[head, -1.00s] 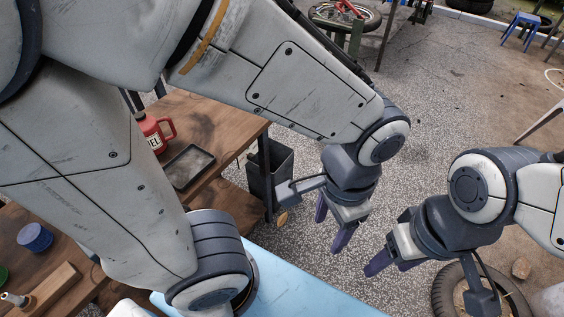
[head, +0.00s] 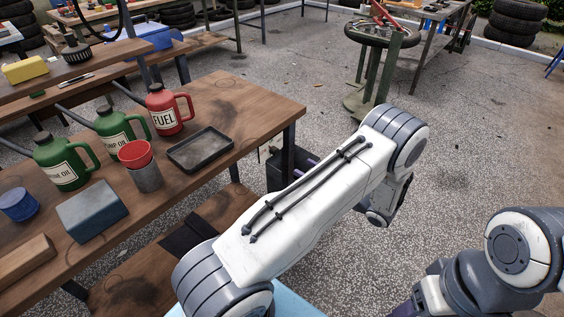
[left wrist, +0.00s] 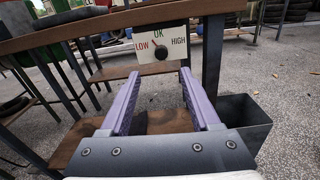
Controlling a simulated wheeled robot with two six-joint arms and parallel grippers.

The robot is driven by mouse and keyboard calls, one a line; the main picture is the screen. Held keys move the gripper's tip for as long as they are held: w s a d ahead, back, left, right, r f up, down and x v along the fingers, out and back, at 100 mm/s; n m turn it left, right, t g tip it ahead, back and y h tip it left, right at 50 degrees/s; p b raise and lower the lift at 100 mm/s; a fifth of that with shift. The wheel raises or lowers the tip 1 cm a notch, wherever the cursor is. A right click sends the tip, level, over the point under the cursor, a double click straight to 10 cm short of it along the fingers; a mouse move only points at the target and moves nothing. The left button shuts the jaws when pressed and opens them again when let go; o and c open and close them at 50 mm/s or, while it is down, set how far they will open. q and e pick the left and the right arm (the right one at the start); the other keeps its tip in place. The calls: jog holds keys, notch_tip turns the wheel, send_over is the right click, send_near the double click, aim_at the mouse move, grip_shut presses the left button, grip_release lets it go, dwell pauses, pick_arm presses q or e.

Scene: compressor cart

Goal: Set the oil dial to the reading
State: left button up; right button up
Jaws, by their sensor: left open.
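The dial panel (left wrist: 162,45) is a pale plate marked LOW, OK and HIGH, under the bench edge in the left wrist view. Its dark round knob (left wrist: 160,54) sits at the lower middle. A small red mark or pointer slants up and left from the knob, between LOW and OK. My left gripper (left wrist: 160,76) is open and empty, its two purple fingers reaching toward the panel on either side of the knob, apart from it. In the head view my left arm mostly hides that gripper.
A dark bin (left wrist: 246,118) stands right of my left gripper. Gravel beyond is open.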

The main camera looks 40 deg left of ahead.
aim_at(277, 152)
pick_arm(q)
jog(key=a, duration=0.7)
jog(key=w+a, duration=0.1)
jog(key=a, duration=0.2)
jog(key=shift+a+f, duration=0.15)
jog(key=shift+a, duration=0.15)
grip_shut()
